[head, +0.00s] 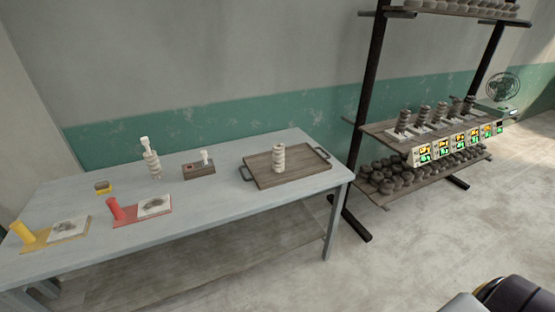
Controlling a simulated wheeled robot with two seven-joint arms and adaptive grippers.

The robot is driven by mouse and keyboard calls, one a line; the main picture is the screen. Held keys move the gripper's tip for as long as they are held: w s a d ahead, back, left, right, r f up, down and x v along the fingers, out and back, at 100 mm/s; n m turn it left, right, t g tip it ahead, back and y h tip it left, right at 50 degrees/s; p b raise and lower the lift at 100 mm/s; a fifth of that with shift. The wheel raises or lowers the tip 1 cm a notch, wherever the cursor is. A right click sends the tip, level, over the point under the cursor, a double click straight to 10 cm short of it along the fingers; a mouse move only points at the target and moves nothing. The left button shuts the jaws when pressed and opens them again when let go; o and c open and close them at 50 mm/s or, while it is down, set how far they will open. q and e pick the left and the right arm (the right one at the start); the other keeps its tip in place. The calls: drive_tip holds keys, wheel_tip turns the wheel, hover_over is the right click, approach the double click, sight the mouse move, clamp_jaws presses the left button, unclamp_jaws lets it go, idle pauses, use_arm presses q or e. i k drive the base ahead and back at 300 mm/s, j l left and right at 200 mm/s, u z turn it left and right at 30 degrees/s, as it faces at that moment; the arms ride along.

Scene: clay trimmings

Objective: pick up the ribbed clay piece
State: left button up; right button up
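A pale ribbed clay piece (278,158) stands upright on a brown wooden tray (300,178) with dark handles, at the right end of the grey table. Neither of my grippers shows in the head view, and nothing is seen touching either piece.
A rack (372,130) with dark ribbed stacks and lit displays stands right. Floor (420,240) in front is clear.

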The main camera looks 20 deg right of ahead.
sight(279, 150)
drive_tip(key=i+j+z, duration=0.2)
drive_tip(key=z, duration=0.25)
drive_tip(key=i+j+z, duration=0.15)
drive_tip(key=j+z, duration=0.25)
drive_tip(key=i+j+z, duration=0.1)
drive_tip(key=j+z, duration=0.2)
drive_tip(key=z, duration=0.15)
drive_tip(key=j+z, duration=0.45)
drive_tip(key=l, duration=0.1)
